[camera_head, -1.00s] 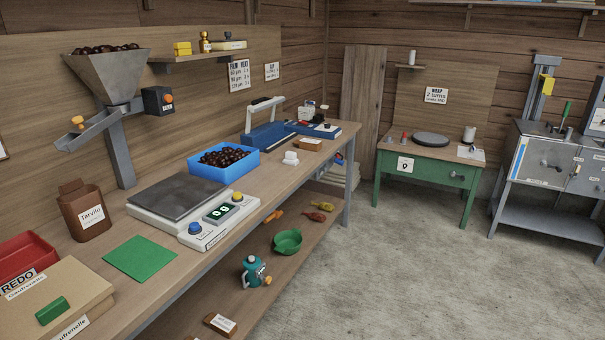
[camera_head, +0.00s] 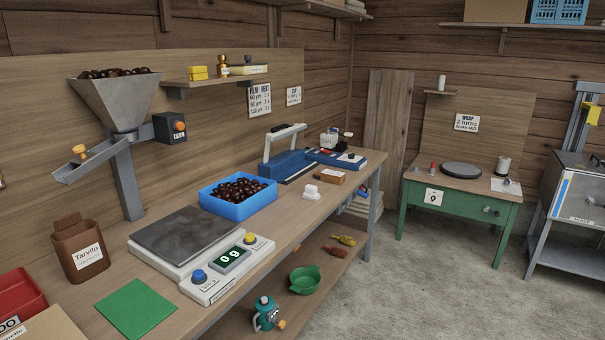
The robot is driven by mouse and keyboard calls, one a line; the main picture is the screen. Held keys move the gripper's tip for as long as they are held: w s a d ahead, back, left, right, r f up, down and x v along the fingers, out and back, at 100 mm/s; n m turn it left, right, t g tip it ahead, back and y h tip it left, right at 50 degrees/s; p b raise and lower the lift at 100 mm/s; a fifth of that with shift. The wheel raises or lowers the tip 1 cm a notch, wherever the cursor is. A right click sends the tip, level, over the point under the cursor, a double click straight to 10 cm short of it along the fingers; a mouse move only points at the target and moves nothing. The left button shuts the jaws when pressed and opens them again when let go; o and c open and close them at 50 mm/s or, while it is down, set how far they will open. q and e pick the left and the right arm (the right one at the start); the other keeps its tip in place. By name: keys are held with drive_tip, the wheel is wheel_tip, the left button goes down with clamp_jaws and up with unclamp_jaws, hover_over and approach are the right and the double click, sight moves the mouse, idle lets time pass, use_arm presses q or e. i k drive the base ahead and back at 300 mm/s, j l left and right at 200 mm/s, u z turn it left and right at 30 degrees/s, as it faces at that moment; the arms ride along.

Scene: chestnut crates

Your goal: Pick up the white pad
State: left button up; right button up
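A small white object (camera_head: 311,192), which may be the white pad, sits on the wooden workbench (camera_head: 285,218), right of the blue crate of chestnuts (camera_head: 226,209). It has a raised upper part; its exact shape is too small to tell. A flat white sheet (camera_head: 506,186) lies on the green table (camera_head: 450,184) at the right, beside a white roll (camera_head: 503,166). I cannot tell for certain which of these is the pad. Neither of my grippers is in view.
A scale (camera_head: 198,254), a green mat (camera_head: 136,308) and a brown bag (camera_head: 80,248) stand on the near bench. A blue sealer (camera_head: 285,165) is at the back. A hopper (camera_head: 117,101) overhangs the bench. The concrete floor (camera_head: 430,285) is clear.

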sight(311, 194)
drive_tip(key=i+l+u, duration=0.2)
drive_tip(key=i+l, duration=0.45)
drive_tip(key=i+l+u, duration=0.2)
drive_tip(key=i+l, duration=0.4)
drive_tip(key=l, duration=0.15)
